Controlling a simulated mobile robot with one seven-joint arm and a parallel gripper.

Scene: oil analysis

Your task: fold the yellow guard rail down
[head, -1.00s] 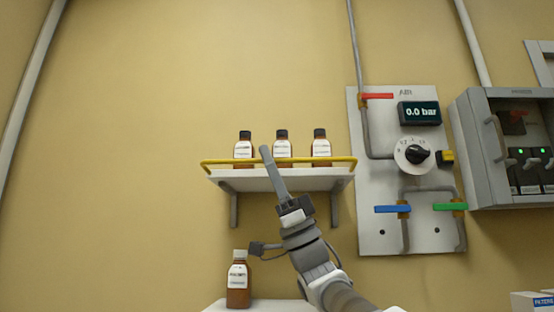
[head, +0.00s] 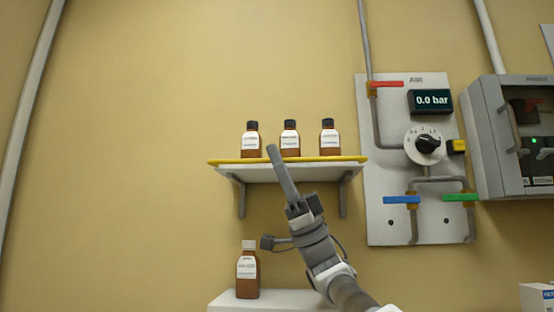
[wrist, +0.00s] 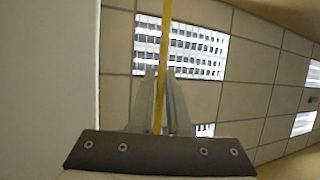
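The yellow guard rail (head: 230,161) lies low along the front edge of the white shelf (head: 250,173) in the head view. My gripper (head: 272,152) reaches up from below right, its narrow fingers crossing the rail left of the shelf's middle. In the wrist view the rail (wrist: 165,30) runs as a thin yellow bar between the two close-set fingers (wrist: 160,85), which appear shut on it. The exact contact is hard to see.
Three brown bottles (head: 289,142) stand on the shelf behind the rail. Another brown bottle (head: 247,272) stands on a white surface below. A valve panel (head: 390,230) and a grey cabinet (head: 490,150) are on the right.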

